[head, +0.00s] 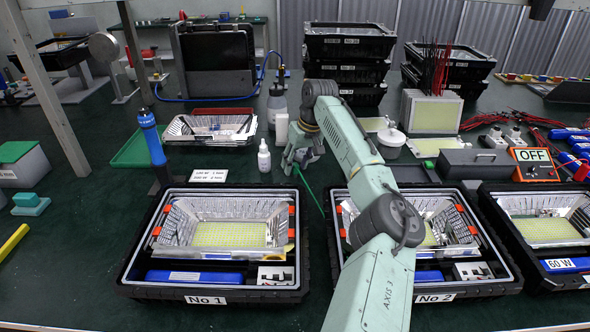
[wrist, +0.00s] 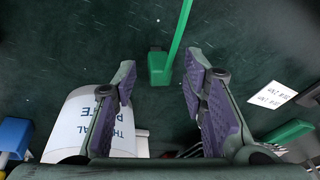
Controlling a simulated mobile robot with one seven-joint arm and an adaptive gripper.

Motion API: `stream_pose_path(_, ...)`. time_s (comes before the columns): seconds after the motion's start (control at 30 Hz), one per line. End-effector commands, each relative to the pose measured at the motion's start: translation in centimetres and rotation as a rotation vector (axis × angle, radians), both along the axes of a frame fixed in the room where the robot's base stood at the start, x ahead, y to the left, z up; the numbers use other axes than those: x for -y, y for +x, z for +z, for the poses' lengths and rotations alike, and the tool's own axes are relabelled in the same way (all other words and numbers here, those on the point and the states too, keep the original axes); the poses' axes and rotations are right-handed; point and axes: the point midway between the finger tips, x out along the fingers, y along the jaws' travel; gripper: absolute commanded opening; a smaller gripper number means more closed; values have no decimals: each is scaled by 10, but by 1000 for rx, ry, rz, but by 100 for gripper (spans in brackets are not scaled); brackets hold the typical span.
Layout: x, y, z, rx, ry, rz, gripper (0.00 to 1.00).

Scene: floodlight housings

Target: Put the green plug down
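The green plug (wrist: 159,68) is a small green block with a green lead (wrist: 181,25) running from it to the top edge of the wrist view. It shows between the tips of my gripper (wrist: 160,82), with a gap to the finger on each side. My gripper is open, and neither finger touches the plug. The plug seems to lie on the dark green bench; its exact height is hard to tell. In the head view my gripper (head: 300,157) is above the bench behind housings No 1 (head: 150,268) and No 2 (head: 490,287). A green lead (head: 311,193) slants from it towards No 2.
A white thermal paste container (wrist: 82,112) stands close to the left finger. A white label card (wrist: 272,95) lies at right. In the head view, a dropper bottle (head: 264,158) stands left of my gripper and a dark grey box (head: 473,163) at right.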

Motion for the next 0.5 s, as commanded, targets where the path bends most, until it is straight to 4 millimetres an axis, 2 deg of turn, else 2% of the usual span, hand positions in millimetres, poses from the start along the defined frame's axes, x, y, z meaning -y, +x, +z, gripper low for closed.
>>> stream_pose_path(0.07,0,0,0,0,0,0,32)
stream_pose_path(0.5,0,0,0,0,0,0,2)
